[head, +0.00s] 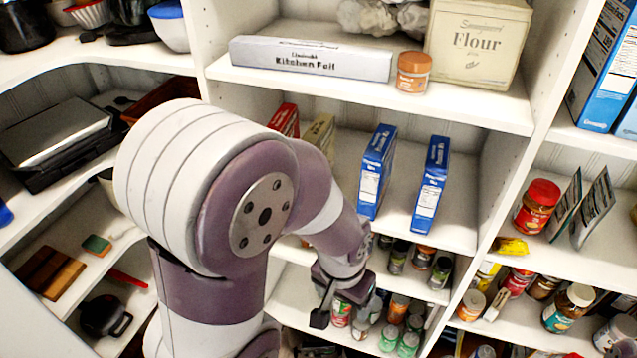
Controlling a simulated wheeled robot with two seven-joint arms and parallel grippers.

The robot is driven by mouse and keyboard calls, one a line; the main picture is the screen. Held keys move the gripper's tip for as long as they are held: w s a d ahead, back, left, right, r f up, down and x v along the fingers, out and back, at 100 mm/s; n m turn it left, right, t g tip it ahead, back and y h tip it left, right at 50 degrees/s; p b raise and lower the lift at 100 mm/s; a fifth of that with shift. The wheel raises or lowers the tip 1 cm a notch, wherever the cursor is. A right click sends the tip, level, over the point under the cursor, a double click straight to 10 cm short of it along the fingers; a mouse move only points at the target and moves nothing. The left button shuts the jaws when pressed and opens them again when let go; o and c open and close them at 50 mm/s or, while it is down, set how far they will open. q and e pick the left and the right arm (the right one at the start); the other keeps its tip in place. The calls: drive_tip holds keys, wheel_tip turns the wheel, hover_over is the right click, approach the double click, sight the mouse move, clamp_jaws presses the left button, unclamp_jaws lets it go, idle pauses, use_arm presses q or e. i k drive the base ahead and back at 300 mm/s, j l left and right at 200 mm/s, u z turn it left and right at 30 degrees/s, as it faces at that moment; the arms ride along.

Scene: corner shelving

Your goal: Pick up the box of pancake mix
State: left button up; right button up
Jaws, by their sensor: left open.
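Two slim blue boxes stand upright on the middle shelf, one left (377,172) and one right (431,185). Their narrow sides face me, and the lettering is too small to tell surely which is the pancake mix. My left arm reaches in from the left and covers part of that shelf. My left gripper (338,306) is open, pointing down in front of the lower shelf with jars, below and left of the blue boxes and apart from them. Its far finger is hard to make out against the jars. My right gripper is out of view.
The middle shelf (455,232) has free room around the right blue box. A red box (284,120) and a tan box (319,138) stand left, partly behind my arm. Above are kitchen foil (310,60), an orange-brown jar (412,73) and flour (478,42). Several jars crowd below.

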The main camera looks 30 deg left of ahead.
sight(377, 158)
drive_tip(key=u, duration=0.85)
